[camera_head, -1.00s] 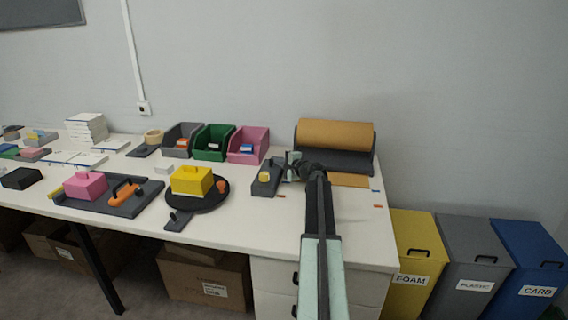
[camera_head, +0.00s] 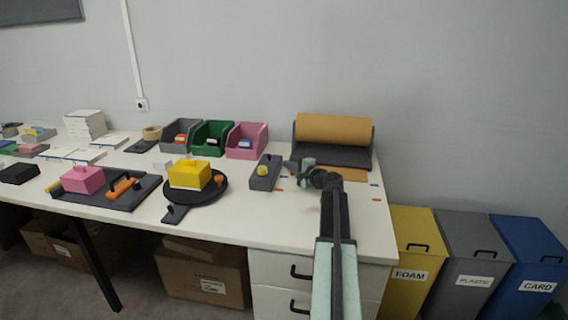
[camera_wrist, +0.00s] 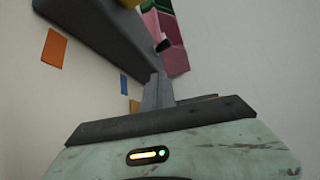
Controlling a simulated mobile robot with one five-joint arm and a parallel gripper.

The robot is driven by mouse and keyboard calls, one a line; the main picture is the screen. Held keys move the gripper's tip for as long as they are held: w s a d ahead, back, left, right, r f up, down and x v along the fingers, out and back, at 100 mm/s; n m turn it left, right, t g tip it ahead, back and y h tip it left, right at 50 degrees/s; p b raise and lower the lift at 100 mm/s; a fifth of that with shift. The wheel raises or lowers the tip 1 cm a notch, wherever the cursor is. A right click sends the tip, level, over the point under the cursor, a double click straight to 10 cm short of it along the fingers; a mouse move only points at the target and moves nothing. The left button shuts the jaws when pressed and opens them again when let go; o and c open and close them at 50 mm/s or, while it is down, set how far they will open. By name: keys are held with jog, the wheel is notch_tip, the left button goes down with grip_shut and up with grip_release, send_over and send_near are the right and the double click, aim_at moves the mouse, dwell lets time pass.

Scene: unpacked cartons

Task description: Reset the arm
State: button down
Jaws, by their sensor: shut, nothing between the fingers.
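My gripper (camera_head: 294,167) is at the end of my arm, over the right part of the white table (camera_head: 255,226), and points left. In the head view it is just right of the grey block with a yellow knob (camera_head: 264,173), apart from it as far as I can tell. In the wrist view my gripper's fingers (camera_wrist: 158,92) are together with nothing between them. The grey block also shows in the wrist view (camera_wrist: 105,38), beyond the fingers.
A brown paper roll (camera_head: 334,129) stands behind my gripper. Grey, green and pink bins (camera_head: 246,141) stand at the back. A yellow box (camera_head: 189,175) sits on a black round plate left of the arm. Foam, plastic and card bins (camera_head: 474,265) stand right of the table.

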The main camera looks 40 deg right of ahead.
jog(key=shift+s+d+f, duration=0.1)
jog(key=shift+s+f, duration=0.05)
jog(key=shift+s, duration=0.5)
jog(key=shift+s+d+f, duration=0.1)
jog(key=shift+s, duration=0.5)
jog(key=shift+r, duration=0.1)
